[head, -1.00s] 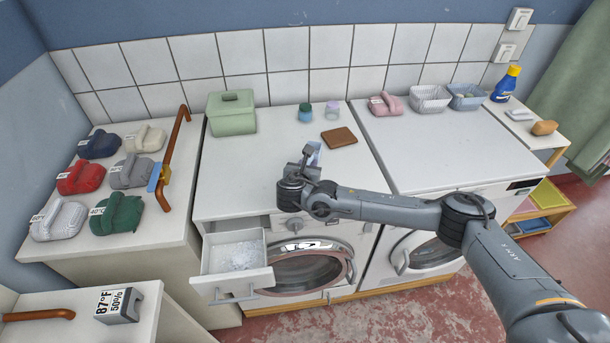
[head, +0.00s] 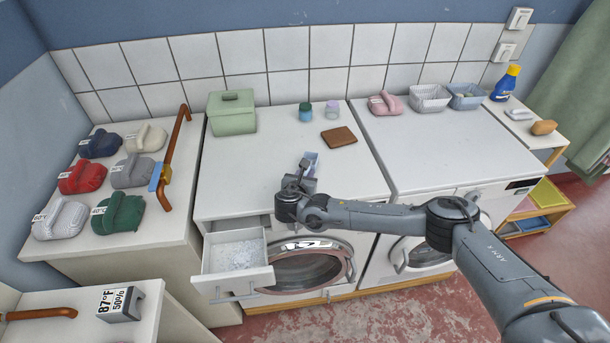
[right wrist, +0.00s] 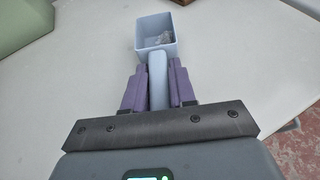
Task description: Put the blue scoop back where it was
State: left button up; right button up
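The blue scoop (right wrist: 155,34) is a pale blue square cup with a straight handle. In the right wrist view my right gripper (right wrist: 158,75) has its purple fingers closed on both sides of the handle. The cup points away from me, with something greyish inside that I cannot make out. In the head view the scoop (head: 311,162) is partly hidden by my right gripper (head: 303,177), over the front part of the left machine's white top. I cannot tell whether it touches the top. My left gripper is not in view.
An open drawer (head: 213,262) with white granules sticks out below the left machine's top. A green lidded box (head: 232,112), two small jars and a brown wallet-like item (head: 339,137) stand on that top. Baskets (head: 430,97) line the back of the right machine.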

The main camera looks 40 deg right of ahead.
jog(key=o, duration=0.4)
jog(key=shift+r, duration=0.15)
jog(key=shift+s+a, duration=0.15)
jog(key=shift+a, duration=0.05)
jog(key=b+v, duration=0.2)
jog(key=v, duration=0.9)
jog(key=shift+s+a+r, duration=0.15)
jog(key=shift+a+r, duration=0.05)
